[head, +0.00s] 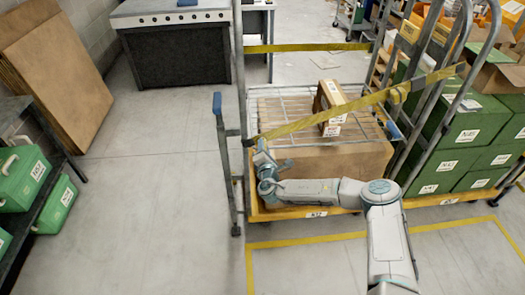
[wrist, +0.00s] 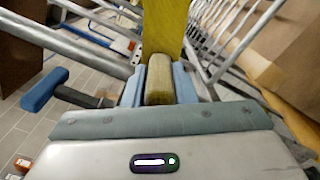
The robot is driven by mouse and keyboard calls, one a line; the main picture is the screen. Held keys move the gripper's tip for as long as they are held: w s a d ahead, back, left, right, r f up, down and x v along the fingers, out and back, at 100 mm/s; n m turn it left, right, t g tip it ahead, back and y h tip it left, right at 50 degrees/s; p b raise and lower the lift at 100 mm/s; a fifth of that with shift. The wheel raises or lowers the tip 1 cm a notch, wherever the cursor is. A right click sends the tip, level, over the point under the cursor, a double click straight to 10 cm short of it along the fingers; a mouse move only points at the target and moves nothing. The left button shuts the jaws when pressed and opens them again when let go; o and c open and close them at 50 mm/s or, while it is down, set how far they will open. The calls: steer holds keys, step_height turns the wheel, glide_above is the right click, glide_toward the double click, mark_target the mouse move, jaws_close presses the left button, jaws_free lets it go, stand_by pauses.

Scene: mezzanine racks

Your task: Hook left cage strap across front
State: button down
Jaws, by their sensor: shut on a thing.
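The yellow strap (head: 295,126) runs slantwise across the cage's front, from high on the right side frame down to the left front. My gripper (head: 257,146) is at the strap's lower left end, close to the cage's left side frame (head: 227,165). In the wrist view my gripper (wrist: 158,86) is shut on the strap's thick khaki end piece (wrist: 159,75), with the yellow webbing (wrist: 163,25) rising beyond it. A blue-handled bar (wrist: 45,90) stands left of the fingers, apart from them. I cannot tell whether the strap end touches a catch.
The cage holds a big cardboard box (head: 330,160) with a small carton (head: 331,100) above it. Another yellow strap (head: 305,47) crosses the back. Green crates (head: 450,135) are stacked on the right. A rack with green boxes (head: 22,180) stands left. Floor left of the cage is clear.

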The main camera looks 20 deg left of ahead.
steer(key=shift+w+a+r+p, duration=0.1)
steer(key=shift+w+r+p, duration=0.05)
steer(key=shift+r, duration=0.35)
steer(key=shift+w+r+p, duration=0.15)
steer(key=shift+r, duration=0.35)
steer(key=c, duration=1.2)
jaws_free()
steer(key=shift+s+a, duration=0.1)
steer(key=shift+a, duration=0.1)
steer(key=shift+d+f, duration=0.1)
steer(key=shift+f, duration=0.1)
steer(key=shift+s, duration=0.1)
steer(key=shift+s+f, duration=0.1)
steer(key=shift+s, duration=0.1)
steer(key=b+v, duration=0.1)
steer(key=v, duration=1.2)
steer(key=shift+s+d+b, duration=0.1)
steer(key=shift+s+b, duration=0.1)
steer(key=shift+b, duration=0.15)
